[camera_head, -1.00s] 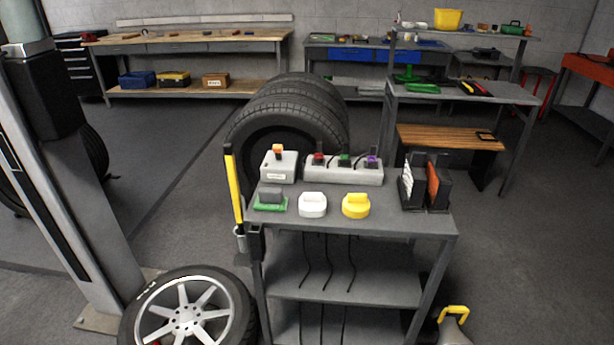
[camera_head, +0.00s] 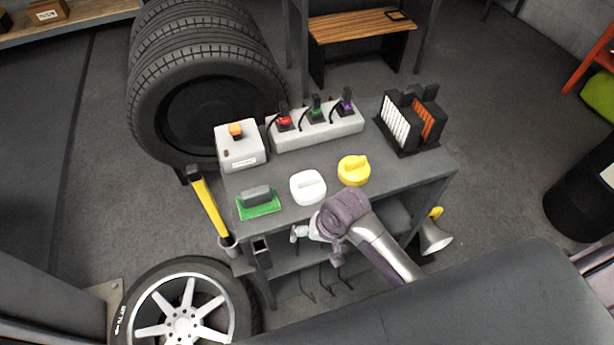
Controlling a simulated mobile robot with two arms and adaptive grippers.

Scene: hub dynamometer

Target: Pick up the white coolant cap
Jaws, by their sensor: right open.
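The white coolant cap (camera_head: 307,187) stands on the grey cart top (camera_head: 390,185), near its front edge. A yellow cap (camera_head: 354,170) stands just right of it, and a grey block on a green base (camera_head: 258,202) stands to its left. My right arm comes in from the lower right. My right gripper (camera_head: 297,234) is open and empty, in front of the cart and below the white cap in the picture, apart from it. Part of the gripper is hidden behind my purple wrist. My left gripper is not in view.
Behind the caps are a white box with an orange switch (camera_head: 239,147) and a grey strip with red, green and purple plugs (camera_head: 318,127). A black rack (camera_head: 411,122) stands at the right. A yellow-handled tool (camera_head: 209,203) is at the cart's left side. Tyres (camera_head: 205,85) stand behind.

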